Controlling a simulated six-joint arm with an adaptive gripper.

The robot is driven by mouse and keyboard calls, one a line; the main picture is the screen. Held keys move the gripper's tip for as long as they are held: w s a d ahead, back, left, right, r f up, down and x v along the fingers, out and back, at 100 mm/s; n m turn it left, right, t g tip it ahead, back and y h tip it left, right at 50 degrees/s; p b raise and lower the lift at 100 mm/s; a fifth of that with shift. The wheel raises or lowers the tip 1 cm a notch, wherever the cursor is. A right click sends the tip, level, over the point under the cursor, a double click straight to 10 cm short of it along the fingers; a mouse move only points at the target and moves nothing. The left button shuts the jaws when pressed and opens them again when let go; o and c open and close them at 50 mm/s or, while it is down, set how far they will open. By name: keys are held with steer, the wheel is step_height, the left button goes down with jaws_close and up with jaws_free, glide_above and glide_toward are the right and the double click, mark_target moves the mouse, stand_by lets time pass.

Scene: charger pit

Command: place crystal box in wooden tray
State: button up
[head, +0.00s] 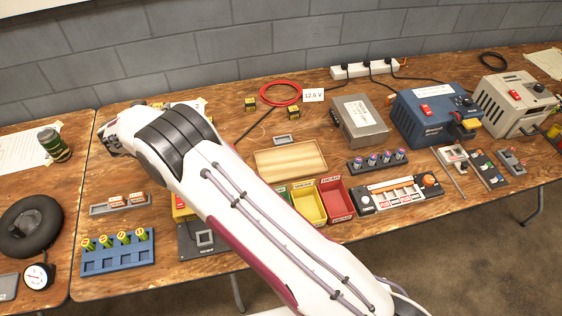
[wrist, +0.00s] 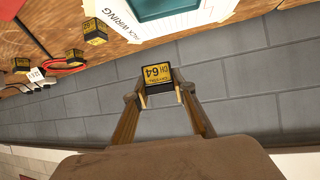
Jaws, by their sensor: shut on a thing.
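My gripper (wrist: 161,92) is shut on a small black box with a yellow label reading 64, the crystal box (wrist: 158,75), in the wrist view. The box is held at the fingertips, with the grey wall behind it. In the head view my arm reaches to the upper left, and the held box cannot be made out there. The wooden tray (head: 290,160), pale and shallow, lies mid-table just right of my arm and looks empty. My gripper is well to the left of it.
Similar yellow-black boxes (head: 250,104) (head: 317,110) stand behind the tray near a red cable coil (head: 281,94). Yellow (head: 309,205) and red bins (head: 337,200) are in front of it. A grey metal box (head: 360,121) stands to its right.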

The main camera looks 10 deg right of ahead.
steer(key=w+d+r+m+h, duration=0.1)
steer(key=w+d+r, duration=0.15)
steer(key=d, duration=1.05)
steer(key=w+d+r+m+h, duration=0.15)
steer(key=w+d, duration=0.25)
steer(key=d, duration=0.9)
steer(key=s+d+r+n, duration=0.1)
steer(key=s+d+r, duration=0.1)
steer(key=d, duration=0.9)
steer(key=s+d+r, duration=0.1)
steer(key=d, duration=1)
steer(key=shift+s+d+n+y, duration=0.75)
steer(key=shift+s+d+y, duration=0.5)
steer(key=shift+s+d, duration=1.65)
steer(key=s+f+n+y, duration=0.3)
steer(key=s+f+y, duration=0.15)
steer(key=s, duration=0.25)
steer(key=s+a+f+n+y, duration=0.3)
steer(key=s+a, duration=0.6)
steer(key=a, duration=0.5)
steer(key=shift+f+n+g, duration=0.3)
steer(key=shift+f+n, duration=0.4)
steer(key=shift+f, duration=0.2)
glide_above(300, 161)
steer(key=shift+w+f, duration=0.1)
steer(key=shift+f, duration=2.85)
